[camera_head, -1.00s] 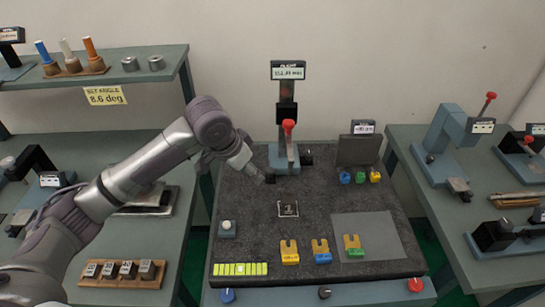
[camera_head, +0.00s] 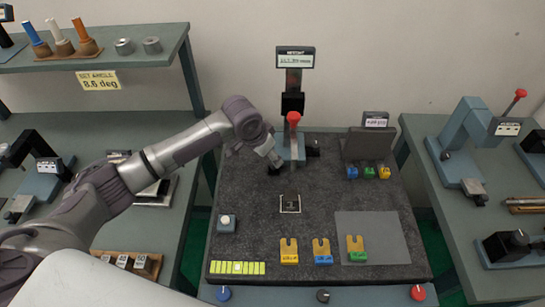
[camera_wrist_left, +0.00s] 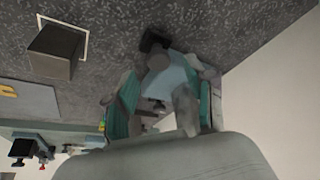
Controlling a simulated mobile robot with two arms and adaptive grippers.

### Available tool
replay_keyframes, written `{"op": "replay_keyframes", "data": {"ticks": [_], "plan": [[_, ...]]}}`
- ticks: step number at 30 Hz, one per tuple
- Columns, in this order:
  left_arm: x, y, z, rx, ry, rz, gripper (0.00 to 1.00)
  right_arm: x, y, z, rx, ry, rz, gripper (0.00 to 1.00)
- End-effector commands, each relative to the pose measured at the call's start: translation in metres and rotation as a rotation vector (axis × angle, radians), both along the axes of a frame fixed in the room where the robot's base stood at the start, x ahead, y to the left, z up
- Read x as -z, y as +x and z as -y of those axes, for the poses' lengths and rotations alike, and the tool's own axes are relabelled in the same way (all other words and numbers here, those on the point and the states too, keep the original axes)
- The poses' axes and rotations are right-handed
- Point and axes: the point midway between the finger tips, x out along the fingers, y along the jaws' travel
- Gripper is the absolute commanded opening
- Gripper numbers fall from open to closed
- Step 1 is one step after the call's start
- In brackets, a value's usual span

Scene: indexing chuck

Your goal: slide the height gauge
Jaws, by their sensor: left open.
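The height gauge stands upright at the back of the dark granite plate (camera_head: 262,222). It has a display head (camera_head: 295,58), a dark column, a red knob (camera_head: 293,118) and a blue-grey base (camera_head: 297,152). My left gripper (camera_head: 276,168) is low at the left front of that base. In the left wrist view, my left gripper (camera_wrist_left: 165,100) is open, its teal-padded fingers apart, with part of the blue-grey base (camera_wrist_left: 178,75) showing between or behind them. I cannot tell whether they touch it. My right gripper is not in view.
A white outline (camera_head: 290,211) with a dark block lies in front of the gauge; the block shows in the left wrist view (camera_wrist_left: 55,52). Yellow, blue and green forked pieces (camera_head: 321,251) stand near the front. A dark stand (camera_head: 367,145) is right of the gauge.

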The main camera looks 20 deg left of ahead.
Motion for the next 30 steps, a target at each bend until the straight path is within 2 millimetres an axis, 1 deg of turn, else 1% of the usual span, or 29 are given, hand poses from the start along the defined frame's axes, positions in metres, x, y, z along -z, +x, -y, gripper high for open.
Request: {"op": "replay_keyframes", "data": {"ticks": [1,3,6,11,17,18,26,27,28,30], "plan": [[0.008,0.002,0.002,0.0,0.001,-0.004,0.55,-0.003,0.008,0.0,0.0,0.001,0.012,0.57],[0.016,0.005,0.004,0.001,0.0,-0.004,0.55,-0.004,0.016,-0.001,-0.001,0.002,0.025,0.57],[0.025,0.009,0.005,0.0,0.0,-0.002,0.55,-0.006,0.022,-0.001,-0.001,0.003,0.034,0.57],[0.032,0.011,0.007,0.002,0.001,-0.001,0.55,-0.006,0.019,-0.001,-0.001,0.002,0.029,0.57],[0.032,0.011,0.006,0.002,0.001,-0.001,0.55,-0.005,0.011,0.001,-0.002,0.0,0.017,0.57],[0.032,0.011,0.006,0.002,0.001,-0.001,0.53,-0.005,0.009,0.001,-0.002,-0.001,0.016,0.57],[0.032,0.011,0.006,0.001,0.001,-0.001,0.1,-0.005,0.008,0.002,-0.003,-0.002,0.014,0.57],[0.032,0.011,0.006,0.001,0.001,-0.001,0.03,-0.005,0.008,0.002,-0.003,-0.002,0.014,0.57],[0.032,0.011,0.006,0.001,0.001,-0.001,0.0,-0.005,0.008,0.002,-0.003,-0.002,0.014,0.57],[0.032,0.011,0.006,0.001,0.001,-0.001,0.0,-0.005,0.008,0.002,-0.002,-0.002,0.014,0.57]]}}
